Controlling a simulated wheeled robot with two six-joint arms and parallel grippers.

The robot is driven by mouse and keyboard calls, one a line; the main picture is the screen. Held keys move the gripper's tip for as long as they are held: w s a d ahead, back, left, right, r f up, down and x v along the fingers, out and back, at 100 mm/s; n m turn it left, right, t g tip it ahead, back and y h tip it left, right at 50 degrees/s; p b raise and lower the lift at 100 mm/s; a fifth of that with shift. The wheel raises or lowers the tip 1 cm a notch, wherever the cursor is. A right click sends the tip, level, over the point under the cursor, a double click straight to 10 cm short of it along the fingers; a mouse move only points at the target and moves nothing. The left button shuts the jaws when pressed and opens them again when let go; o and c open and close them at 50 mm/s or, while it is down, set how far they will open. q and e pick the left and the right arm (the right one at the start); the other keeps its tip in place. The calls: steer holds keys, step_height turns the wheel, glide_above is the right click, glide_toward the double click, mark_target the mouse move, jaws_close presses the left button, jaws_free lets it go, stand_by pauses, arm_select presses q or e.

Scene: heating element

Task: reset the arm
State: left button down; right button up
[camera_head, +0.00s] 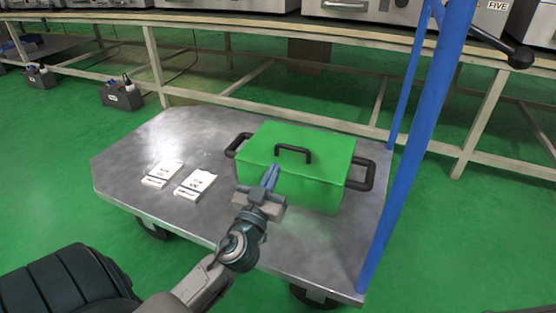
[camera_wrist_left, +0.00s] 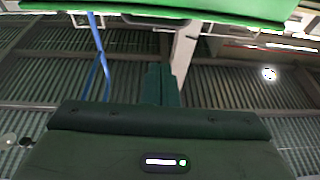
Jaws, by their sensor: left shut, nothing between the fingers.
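My left gripper (camera_head: 271,175) reaches in from the lower left in the head view, in front of the green box's near side. Its fingers are together with nothing between them; they also show closed in the left wrist view (camera_wrist_left: 161,85). The fingertips overlap the box's front face in the picture; I cannot tell whether they touch it. The green box (camera_head: 320,150) has a closed lid with a black handle on top and black handles at both ends. It stands on a grey metal cart (camera_head: 120,165). My right gripper is not in view.
Two white packets, a left one (camera_head: 162,174) and a right one (camera_head: 195,184), lie on the cart left of the box. A blue post (camera_head: 415,150) rises at the cart's right side. A long bench (camera_head: 300,33) runs behind. The cart's left part is mostly clear.

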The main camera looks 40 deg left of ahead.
arm_select(q)
steer(key=shift+s+d+f, duration=0.1)
steer(key=shift+s+f, duration=0.1)
steer(key=shift+s, duration=0.2)
